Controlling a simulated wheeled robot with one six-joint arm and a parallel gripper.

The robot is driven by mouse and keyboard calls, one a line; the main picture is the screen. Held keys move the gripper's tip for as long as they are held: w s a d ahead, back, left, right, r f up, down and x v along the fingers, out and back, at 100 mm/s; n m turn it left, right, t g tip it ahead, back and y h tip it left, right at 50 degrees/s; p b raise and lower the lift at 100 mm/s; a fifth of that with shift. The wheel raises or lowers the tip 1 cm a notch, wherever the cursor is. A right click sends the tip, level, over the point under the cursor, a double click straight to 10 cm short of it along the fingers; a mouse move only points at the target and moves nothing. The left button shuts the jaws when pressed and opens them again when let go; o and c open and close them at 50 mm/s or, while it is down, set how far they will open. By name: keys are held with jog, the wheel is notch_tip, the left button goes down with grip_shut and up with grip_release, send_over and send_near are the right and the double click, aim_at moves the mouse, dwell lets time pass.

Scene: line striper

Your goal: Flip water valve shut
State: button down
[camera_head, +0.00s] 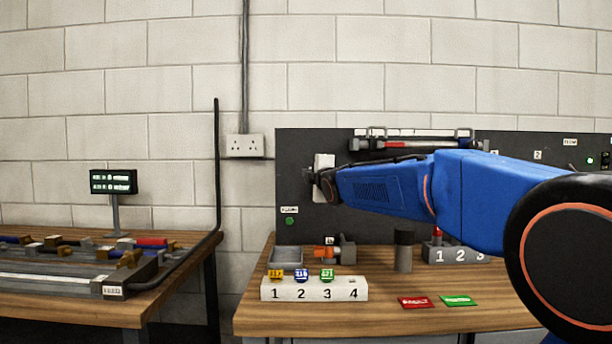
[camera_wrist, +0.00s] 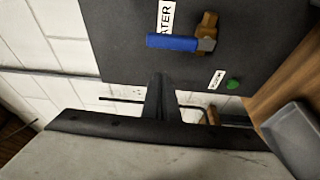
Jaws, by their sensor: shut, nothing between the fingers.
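The water valve shows in the wrist view as a blue lever handle (camera_wrist: 172,43) on a brass body (camera_wrist: 207,28). The handle lies lengthwise across the picture, pointing left from the body, beside a white label (camera_wrist: 165,17) reading "ATER", its start cut off. My gripper (camera_wrist: 160,82) is shut and empty, its tips below the handle in the picture and apart from it. In the head view my gripper (camera_head: 312,180) is in front of the dark panel (camera_head: 300,150), by a white plate (camera_head: 324,163). I cannot make out the valve there.
A green button (camera_head: 290,221) sits low on the panel. Below, the bench holds a grey tray (camera_head: 285,257), an orange-handled part (camera_head: 326,253), a dark cylinder (camera_head: 403,250) and a numbered white block (camera_head: 314,289). A rail with a red part (camera_head: 400,144) is above my arm.

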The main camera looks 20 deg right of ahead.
jog(key=s, duration=0.8)
jog(key=shift+d, duration=0.15)
jog(key=shift+s+f, duration=0.1)
